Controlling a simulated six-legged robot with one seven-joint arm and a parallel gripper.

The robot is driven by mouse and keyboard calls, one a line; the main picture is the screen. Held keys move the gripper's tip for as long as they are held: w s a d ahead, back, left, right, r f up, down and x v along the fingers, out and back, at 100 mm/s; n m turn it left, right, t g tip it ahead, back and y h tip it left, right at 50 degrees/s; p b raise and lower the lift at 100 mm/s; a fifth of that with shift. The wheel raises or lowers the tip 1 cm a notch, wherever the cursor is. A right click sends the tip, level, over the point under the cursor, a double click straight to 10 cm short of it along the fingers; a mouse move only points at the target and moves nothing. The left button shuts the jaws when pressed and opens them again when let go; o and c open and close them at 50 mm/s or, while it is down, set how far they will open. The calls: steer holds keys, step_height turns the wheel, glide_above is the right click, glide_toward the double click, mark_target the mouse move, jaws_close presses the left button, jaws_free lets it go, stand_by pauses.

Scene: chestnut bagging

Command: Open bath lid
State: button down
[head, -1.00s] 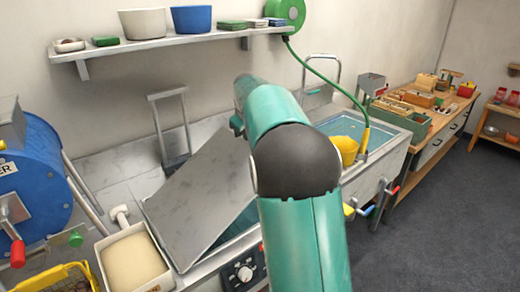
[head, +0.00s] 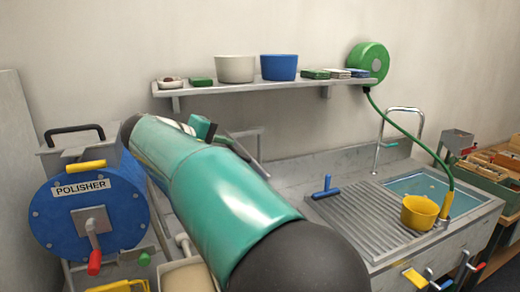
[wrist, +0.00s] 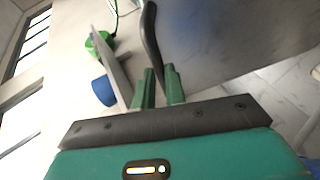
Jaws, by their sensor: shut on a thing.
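The bath lid (wrist: 235,40) is a large flat grey metal panel filling the upper right of the wrist view. A dark curved strip (wrist: 151,38) runs along its near side; I take it for the lid's handle or edge. My gripper (wrist: 159,72) has its two green fingers close together, shut on this strip where it runs down between them. In the head view my green arm crosses the middle and hides the bath and most or all of the lid. A grey metal frame (head: 262,146) shows behind the arm.
A wall shelf (head: 345,84) holds a white tub (head: 235,69), a blue tub (head: 279,67) and small boxes. The blue polisher (head: 58,215) stands at left. A sink with a ribbed drainboard (head: 345,215), blue squeegee (head: 325,187) and yellow pot (head: 419,212) is at right.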

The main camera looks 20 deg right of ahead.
steer(key=s+a+h, duration=0.1)
steer(key=a+h, duration=0.1)
steer(key=a, duration=0.6)
steer(key=shift+a+n+t, duration=0.3)
steer(key=shift+a+n, duration=0.05)
steer(key=shift+n, duration=0.05)
steer(key=shift+s, duration=0.1)
steer(key=c, duration=1.5)
jaws_free()
steer(key=shift+o, duration=0.2)
steer(key=v, duration=1.3)
steer(key=shift+s+a, duration=0.25)
steer(key=shift+a, duration=0.1)
steer(key=shift+s, duration=0.1)
